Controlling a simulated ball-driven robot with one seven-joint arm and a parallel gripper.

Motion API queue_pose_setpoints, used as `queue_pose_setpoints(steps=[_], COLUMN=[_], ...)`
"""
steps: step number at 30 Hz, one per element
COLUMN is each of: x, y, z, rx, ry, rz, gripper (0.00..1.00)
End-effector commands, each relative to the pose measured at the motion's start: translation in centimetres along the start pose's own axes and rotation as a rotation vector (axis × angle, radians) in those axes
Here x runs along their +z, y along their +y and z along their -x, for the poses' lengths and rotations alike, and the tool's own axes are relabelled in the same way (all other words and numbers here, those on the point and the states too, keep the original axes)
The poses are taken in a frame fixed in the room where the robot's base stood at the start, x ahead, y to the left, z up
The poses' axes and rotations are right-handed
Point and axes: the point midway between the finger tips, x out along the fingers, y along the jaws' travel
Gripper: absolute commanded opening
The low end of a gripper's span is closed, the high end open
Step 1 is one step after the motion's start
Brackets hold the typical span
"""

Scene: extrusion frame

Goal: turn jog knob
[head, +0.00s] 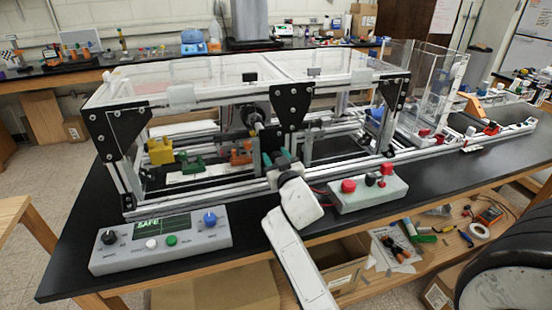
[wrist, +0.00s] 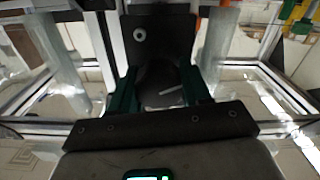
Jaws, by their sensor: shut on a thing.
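My gripper (head: 278,158) reaches up from the bench front to the front of the extrusion frame, its teal fingers by the lower front rail. In the wrist view my gripper (wrist: 160,92) has dark green fingers on either side of a dark rounded knob-like part (wrist: 158,76) with a pale line, and is shut on it. A black plate (wrist: 160,38) with a light bolt lies behind this part. In the head view a black motor-like unit with a shaft (head: 257,124) sits above my fingers. The gripped part is hard to make out there, so I cannot tell its turn.
A grey control box (head: 160,240) with a black knob (head: 109,237), a blue knob (head: 210,219) and a "SAFE" screen stands at front left. A red-button box (head: 368,190) stands close right of my wrist. Yellow (head: 160,150) and green (head: 192,163) parts lie inside the frame.

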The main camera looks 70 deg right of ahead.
Motion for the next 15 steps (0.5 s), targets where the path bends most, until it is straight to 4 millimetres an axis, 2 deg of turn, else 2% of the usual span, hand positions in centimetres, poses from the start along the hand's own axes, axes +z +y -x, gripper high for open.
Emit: queue_pose_setpoints(steps=[3, 4, 6, 15], x=[-0.28, -0.29, -0.30, -0.11], y=[-0.03, -0.03, -0.03, -0.04], z=[-0.01, -0.01, -0.01, 0.26], rx=[-0.001, -0.001, -0.001, -0.001], ry=[0.006, 0.006, 0.006, 0.003], rz=[0.000, -0.001, -0.001, -0.001], gripper=[0.17, 0.48, 0.55, 0.56])
